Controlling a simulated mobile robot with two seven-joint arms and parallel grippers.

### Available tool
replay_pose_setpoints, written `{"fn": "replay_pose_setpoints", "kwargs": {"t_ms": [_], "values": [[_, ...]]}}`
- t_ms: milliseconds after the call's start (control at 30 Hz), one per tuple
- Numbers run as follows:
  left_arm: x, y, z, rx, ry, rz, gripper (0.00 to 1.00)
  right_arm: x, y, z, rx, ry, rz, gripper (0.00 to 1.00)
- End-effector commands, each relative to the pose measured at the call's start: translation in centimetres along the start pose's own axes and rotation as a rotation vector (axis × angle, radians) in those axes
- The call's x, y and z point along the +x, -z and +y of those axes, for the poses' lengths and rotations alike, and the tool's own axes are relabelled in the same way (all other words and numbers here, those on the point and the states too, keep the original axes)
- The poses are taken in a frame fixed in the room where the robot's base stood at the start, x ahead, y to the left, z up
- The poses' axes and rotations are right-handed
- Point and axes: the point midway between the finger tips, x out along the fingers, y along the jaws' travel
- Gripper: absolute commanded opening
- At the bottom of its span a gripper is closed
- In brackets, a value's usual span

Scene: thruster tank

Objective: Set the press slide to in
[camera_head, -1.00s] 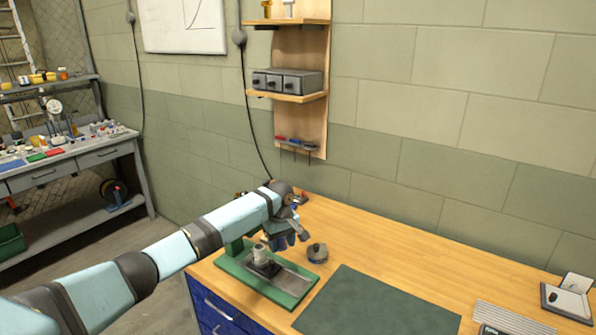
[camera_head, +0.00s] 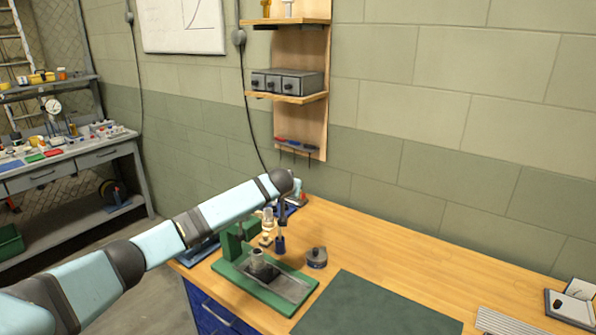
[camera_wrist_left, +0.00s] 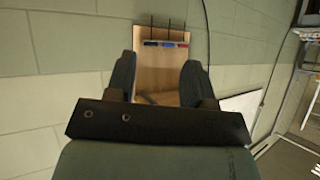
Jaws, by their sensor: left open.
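The press (camera_head: 233,243) has a green column and a green base at the left end of the wooden bench. A grey metal track (camera_head: 287,287) runs along its base. A dark block with a pale cylinder (camera_head: 257,259) on it, which looks like the press slide, stands at the track's end nearer the column. My left arm reaches above the press. Its gripper is hard to make out in the head view. In the left wrist view my left gripper (camera_wrist_left: 157,68) is open and empty, facing the wall board. My right gripper is not in view.
A round dark part (camera_head: 317,257) sits right of the press. A dark green mat (camera_head: 375,308) covers the front of the bench (camera_head: 420,256). A wall board (camera_head: 301,60) with shelves and screwdrivers rises behind. Bare bench lies between mat and wall.

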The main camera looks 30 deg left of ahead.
Motion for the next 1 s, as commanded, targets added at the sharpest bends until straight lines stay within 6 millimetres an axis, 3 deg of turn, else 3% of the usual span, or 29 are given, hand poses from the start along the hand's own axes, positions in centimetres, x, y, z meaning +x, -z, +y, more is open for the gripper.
{"fn": "replay_pose_setpoints", "kwargs": {"t_ms": [200,400,867,1000], "values": [[-0.9,3.4,0.9,0.252,-0.025,0.225,0.48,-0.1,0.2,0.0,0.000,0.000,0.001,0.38],[-1.7,4.8,1.6,0.394,-0.033,0.340,0.48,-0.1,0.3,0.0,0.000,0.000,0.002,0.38],[-2.0,5.3,2.0,0.419,-0.032,0.373,0.48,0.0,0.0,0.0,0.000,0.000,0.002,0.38],[-3.0,7.4,3.6,0.344,0.004,0.424,0.48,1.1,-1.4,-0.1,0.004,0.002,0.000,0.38]]}}
